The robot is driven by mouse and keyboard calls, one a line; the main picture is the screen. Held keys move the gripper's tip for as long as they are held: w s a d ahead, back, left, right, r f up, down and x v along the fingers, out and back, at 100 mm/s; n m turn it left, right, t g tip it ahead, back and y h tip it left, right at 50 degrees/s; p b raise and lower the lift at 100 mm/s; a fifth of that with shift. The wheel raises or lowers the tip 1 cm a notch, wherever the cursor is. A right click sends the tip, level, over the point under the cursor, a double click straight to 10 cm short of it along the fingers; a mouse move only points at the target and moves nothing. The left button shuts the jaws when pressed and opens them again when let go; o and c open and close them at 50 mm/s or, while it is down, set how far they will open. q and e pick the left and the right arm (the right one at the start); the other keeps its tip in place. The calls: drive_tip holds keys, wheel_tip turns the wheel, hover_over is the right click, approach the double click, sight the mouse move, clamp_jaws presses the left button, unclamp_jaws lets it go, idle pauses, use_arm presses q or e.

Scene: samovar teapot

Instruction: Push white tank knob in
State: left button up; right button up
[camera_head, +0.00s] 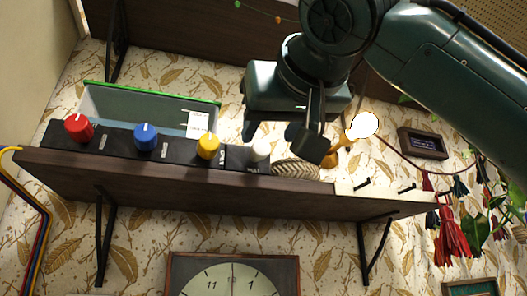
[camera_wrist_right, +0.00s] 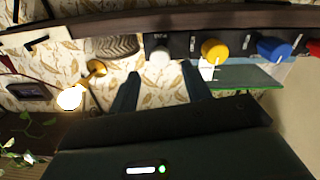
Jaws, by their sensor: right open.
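The white knob (camera_head: 261,149) sits at the right end of a row of knobs on the dark control strip (camera_head: 177,142) along the shelf. It also shows in the right wrist view (camera_wrist_right: 159,55), just beyond the fingertips and between them. My right gripper (camera_head: 280,133) is open and empty, with its fingers apart above and around the knob's position in the head view. In the right wrist view the gripper (camera_wrist_right: 161,79) shows both fingers pointing at the strip. I cannot tell if it touches the knob. My left gripper is not in view.
Yellow (camera_head: 207,146), blue (camera_head: 145,137) and red (camera_head: 78,127) knobs stand left of the white one. A green-rimmed tank (camera_head: 150,108) is behind them. A woven item (camera_head: 296,169) and a glowing bulb (camera_head: 362,125) are to the right on or near the shelf (camera_head: 220,188).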

drive_tip(key=b+v, duration=0.1)
drive_tip(key=v, duration=0.6)
idle(0.4)
